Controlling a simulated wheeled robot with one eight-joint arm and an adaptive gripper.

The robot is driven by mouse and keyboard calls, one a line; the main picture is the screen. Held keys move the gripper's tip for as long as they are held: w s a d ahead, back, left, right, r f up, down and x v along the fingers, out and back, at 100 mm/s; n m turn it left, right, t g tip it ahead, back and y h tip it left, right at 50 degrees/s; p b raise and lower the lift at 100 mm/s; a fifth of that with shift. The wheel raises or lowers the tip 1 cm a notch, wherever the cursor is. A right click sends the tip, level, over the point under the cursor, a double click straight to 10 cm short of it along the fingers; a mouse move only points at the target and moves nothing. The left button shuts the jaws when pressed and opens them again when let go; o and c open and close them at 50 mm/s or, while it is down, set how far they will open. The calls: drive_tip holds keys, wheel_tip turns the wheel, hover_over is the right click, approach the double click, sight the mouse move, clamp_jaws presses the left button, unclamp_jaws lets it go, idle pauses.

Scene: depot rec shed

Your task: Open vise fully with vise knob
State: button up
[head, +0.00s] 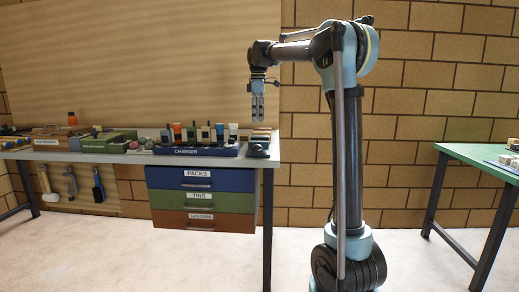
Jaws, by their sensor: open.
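A small dark fixture that looks like the vise (258,150) sits at the right front end of the workbench in the head view. Its knob and the gap between its jaws are too small to make out. My gripper (258,114) points straight down above that same end of the bench. It is open, with two dark fingers, and nothing shows between them. In the picture its fingertips are a little above the vise and apart from it; the exact distance in depth cannot be told.
A blue charger tray (196,152) with several upright items stands left of the vise. More bins and boxes (100,143) fill the bench leftward. Drawers (202,179) hang below the bench (150,159). A green table (480,160) stands at the right.

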sight(258, 146)
wheel_tip(258, 146, down, 14)
drive_tip(key=shift+f, duration=0.2)
idle(0.4)
drive_tip(key=c, duration=1.1)
